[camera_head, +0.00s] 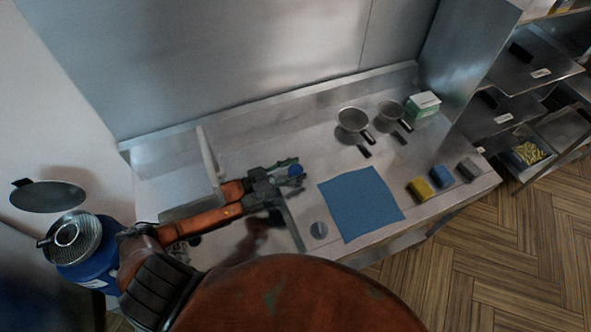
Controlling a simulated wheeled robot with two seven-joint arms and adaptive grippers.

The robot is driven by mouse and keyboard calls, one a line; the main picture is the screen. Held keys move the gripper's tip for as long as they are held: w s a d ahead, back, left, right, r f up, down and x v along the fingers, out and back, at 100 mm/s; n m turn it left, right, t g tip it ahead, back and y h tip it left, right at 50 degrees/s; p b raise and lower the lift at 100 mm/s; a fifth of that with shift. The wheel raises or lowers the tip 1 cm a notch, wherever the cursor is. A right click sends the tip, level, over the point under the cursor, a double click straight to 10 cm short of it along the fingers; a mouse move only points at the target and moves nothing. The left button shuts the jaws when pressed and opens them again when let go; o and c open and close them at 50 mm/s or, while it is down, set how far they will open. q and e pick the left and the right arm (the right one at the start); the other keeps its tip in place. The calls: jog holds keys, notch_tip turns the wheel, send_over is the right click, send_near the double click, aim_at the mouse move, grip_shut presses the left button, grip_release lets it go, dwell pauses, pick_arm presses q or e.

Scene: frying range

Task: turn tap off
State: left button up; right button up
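A pale upright spout-like bar (208,158) stands at the left of the steel counter, over the sink area; it looks like the tap's spout. A small round blue piece (296,170) shows at the tips of my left gripper (291,173); it may be the tap's knob, but it is too small to be sure. My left arm reaches in from the left across the sink. The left gripper's fingers look spread, one on each side of the blue piece; I cannot tell if they touch it. The arm hides much of the sink. My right gripper is not in view.
A blue cloth (361,203) lies on the counter (318,150). Two pans (354,121), a green-white box (424,105) and yellow, blue and grey sponges (421,189) are to the right. A blue bin (92,267) stands at left, a shelf rack (541,72) at right.

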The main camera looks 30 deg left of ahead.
pick_arm(q)
jog(key=shift+o, duration=1.1)
jog(key=v, duration=1.2)
jog(key=shift+s, duration=0.1)
